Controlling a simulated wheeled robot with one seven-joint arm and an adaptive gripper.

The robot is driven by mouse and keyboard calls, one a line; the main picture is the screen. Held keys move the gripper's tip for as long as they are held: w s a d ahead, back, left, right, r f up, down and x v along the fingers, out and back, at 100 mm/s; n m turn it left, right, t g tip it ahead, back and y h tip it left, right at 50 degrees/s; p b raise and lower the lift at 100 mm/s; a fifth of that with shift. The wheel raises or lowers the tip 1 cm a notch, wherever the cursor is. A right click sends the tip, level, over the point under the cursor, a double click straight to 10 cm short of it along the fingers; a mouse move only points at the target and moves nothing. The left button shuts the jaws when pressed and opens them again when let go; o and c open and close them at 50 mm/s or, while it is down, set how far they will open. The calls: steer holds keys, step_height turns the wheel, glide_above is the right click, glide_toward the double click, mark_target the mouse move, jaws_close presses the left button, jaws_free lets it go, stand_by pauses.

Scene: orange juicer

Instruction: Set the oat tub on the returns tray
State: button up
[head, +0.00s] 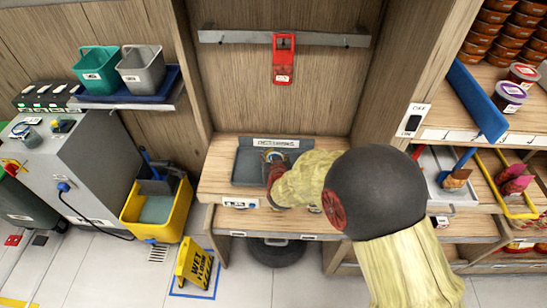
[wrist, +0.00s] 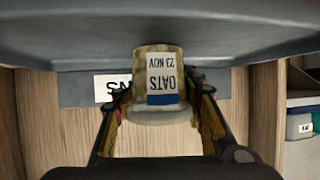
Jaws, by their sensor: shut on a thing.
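The oat tub (wrist: 165,80) is a small clear tub of pale oats with a white label reading OATS 23 NOV, upside down in the wrist view. My gripper (wrist: 163,112) is shut on it, one finger on each side, near its pale lid. In the head view my gripper (head: 276,170) is over the right part of a dark grey tray (head: 246,166), and the tub (head: 274,156) shows only in part. The tray (wrist: 240,28) fills the top of the wrist view, behind the tub's base. I cannot tell whether they touch.
A white sign (head: 275,143) stands at the tray's back; its text is partly hidden in the wrist view. A red holder (head: 284,60) hangs from a rail above. A yellow mop bucket (head: 157,207) and a wet floor sign (head: 194,264) stand at left. The tray's left part is bare.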

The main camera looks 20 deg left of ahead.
steer(key=shift+f, duration=0.4)
steer(key=shift+f, duration=0.15)
steer(key=o, duration=1.4)
steer(key=shift+c, duration=0.2)
steer(key=shift+s+r, duration=0.15)
steer(key=shift+r, duration=0.15)
steer(key=p+v, duration=0.3)
steer(key=v, duration=0.8)
steer(key=shift+s+d, duration=0.1)
steer(key=shift+s, duration=0.2)
steer(key=shift+r, duration=0.1)
